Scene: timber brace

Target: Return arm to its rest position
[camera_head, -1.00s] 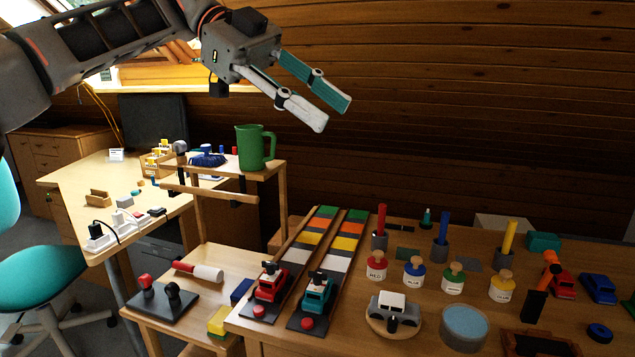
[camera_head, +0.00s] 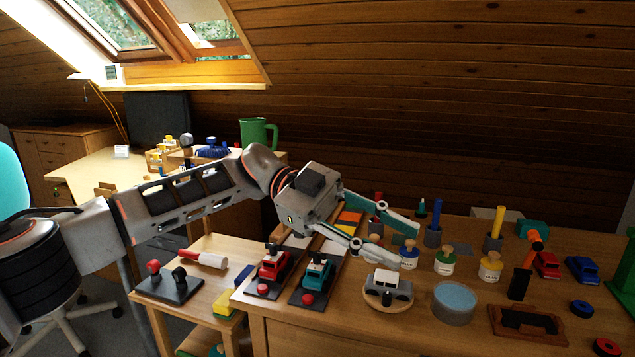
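My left arm comes in from the left and stretches across the middle of the view, low in front of the shelf with the green jug. My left gripper (camera_head: 397,241) is open and empty. Its two fingers are apart and point right, at the work table. In the picture they overlap the upper ends of the striped tracks and the area by the round-knobbed bottles. I cannot tell whether the fingertips touch anything. The bottle labelled red in the earlier picture is mostly hidden behind the fingers. My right gripper is not in view.
The work table (camera_head: 400,333) holds a red toy truck (camera_head: 272,268), a teal one (camera_head: 318,275), a grey-white car (camera_head: 386,284), a blue-topped tin (camera_head: 455,302) and several bottles. A green jug (camera_head: 256,134) stands behind my arm. Space above the table's right side is clear.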

